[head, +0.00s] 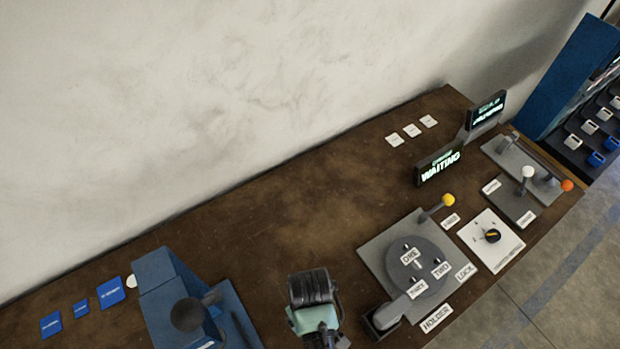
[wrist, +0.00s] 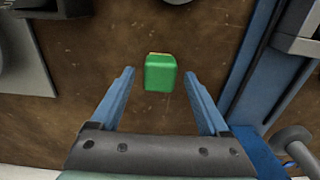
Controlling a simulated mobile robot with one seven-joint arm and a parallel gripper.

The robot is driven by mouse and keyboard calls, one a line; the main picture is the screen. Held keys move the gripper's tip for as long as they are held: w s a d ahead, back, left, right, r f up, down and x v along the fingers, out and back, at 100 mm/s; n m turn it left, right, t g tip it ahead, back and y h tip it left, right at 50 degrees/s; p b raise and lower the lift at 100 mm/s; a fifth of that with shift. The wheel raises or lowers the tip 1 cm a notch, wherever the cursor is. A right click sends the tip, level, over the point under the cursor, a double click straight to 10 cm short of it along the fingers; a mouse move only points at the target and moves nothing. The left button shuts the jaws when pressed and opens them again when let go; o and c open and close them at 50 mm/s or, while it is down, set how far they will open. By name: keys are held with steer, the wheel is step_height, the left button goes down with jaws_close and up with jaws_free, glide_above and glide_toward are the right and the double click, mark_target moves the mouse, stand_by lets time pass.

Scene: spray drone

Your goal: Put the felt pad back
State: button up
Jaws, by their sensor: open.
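A small green block with a thin tan far edge, which may be the felt pad (wrist: 160,78), lies on the brown table in the wrist view. My gripper (wrist: 159,73) is open, with one blue finger on each side of the block and a gap on both sides. I cannot tell how high the fingers are above the table. In the head view my gripper (head: 312,300) is at the bottom centre, its fingers hidden, and the green block does not show.
A blue fixture (head: 172,290) stands to the left, with blue cards (head: 110,292) and a white disc (head: 132,282) beyond it. A grey turntable station (head: 412,262) with a part labelled HOLDER (head: 436,318) is to the right. The table's middle (head: 270,220) is clear.

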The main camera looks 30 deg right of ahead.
step_height(320, 180, up, 11)
steer(key=w+d+r+t+h, duration=0.15)
steer(key=w+r+t, duration=0.65)
steer(key=w+r, duration=0.8)
steer(key=w+a+r+t, duration=0.1)
steer(key=w+r+t, duration=0.2)
steer(key=r, duration=0.4)
steer(key=w+a+r+t, duration=0.2)
steer(key=w+r+t, duration=0.1)
steer(key=r, duration=0.4)
steer(key=a+r+t, duration=0.2)
steer(key=r+t, duration=0.1)
steer(key=r, duration=0.6)
steer(key=a+r+t, duration=0.2)
steer(key=r+t, duration=0.1)
steer(key=r, duration=0.5)
steer(key=s+a+r+t, duration=0.2)
steer(key=s+r, duration=0.3)
steer(key=r, duration=0.4)
steer(key=s+a+r+t+y, duration=0.1)
steer(key=s+a+r+t, duration=0.1)
steer(key=s+r+t, duration=0.3)
step_height(320, 180, up, 4)
steer(key=shift+s+r, duration=0.15)
steer(key=shift+s, duration=0.45)
steer(key=shift+y, duration=0.25)
